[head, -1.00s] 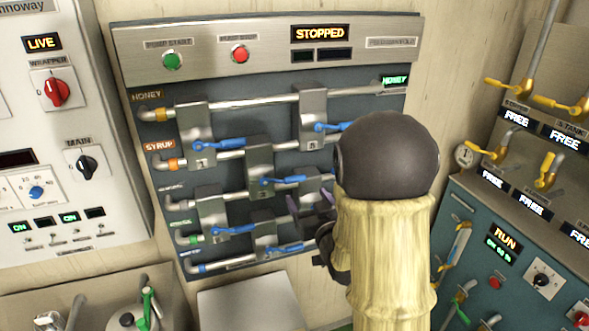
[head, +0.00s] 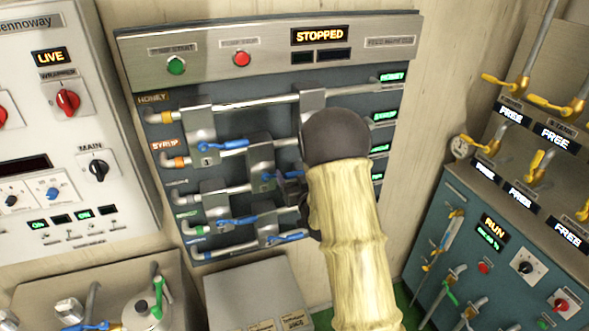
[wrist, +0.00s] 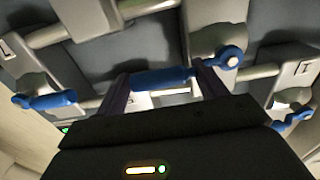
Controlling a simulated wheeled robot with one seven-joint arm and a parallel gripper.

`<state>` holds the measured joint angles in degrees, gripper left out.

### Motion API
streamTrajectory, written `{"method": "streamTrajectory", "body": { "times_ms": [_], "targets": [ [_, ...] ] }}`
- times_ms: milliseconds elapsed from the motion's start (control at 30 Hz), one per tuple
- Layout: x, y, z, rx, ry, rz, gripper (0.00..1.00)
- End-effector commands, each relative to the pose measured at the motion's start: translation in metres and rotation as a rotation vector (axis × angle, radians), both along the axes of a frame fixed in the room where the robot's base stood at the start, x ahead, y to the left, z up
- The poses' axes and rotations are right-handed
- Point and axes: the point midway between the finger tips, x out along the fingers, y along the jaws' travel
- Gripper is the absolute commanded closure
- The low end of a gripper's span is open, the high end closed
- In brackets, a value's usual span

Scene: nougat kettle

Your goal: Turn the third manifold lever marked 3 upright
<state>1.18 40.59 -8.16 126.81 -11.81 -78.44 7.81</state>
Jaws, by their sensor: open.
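The manifold panel (head: 350,85) carries several blue levers. The upper middle lever (head: 270,177) lies roughly horizontal, its handle pointing right from the pivot; in the wrist view, which is turned over, its blue handle (wrist: 160,78) points left. I take this as lever 3 from its place; its number is not readable now. My gripper (wrist: 163,92) is open, with one finger on each side of that handle along its length. Whether they touch it I cannot tell. In the head view my gripper (head: 288,187) is partly hidden behind my arm.
Lever 1 (head: 225,145) lies horizontal at upper left. Two more blue levers, lower left (head: 238,222) and lower middle (head: 288,237), sit close below. Pipes and metal blocks crowd the panel. My arm hides the right column. A STOPPED display (head: 318,36) is lit above.

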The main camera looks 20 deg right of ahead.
Motion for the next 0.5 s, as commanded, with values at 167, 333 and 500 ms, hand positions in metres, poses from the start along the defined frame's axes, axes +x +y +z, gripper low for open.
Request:
{"method": "streamTrajectory", "body": {
  "times_ms": [167, 333, 500],
  "targets": [
    [0.0040, 0.0004, -0.0004, 0.000, 0.000, 0.000, 0.29],
    [0.0037, 0.0003, -0.0004, 0.000, 0.000, 0.000, 0.31],
    [0.0036, 0.0003, -0.0003, 0.000, 0.000, 0.000, 0.64]
  ]
}}
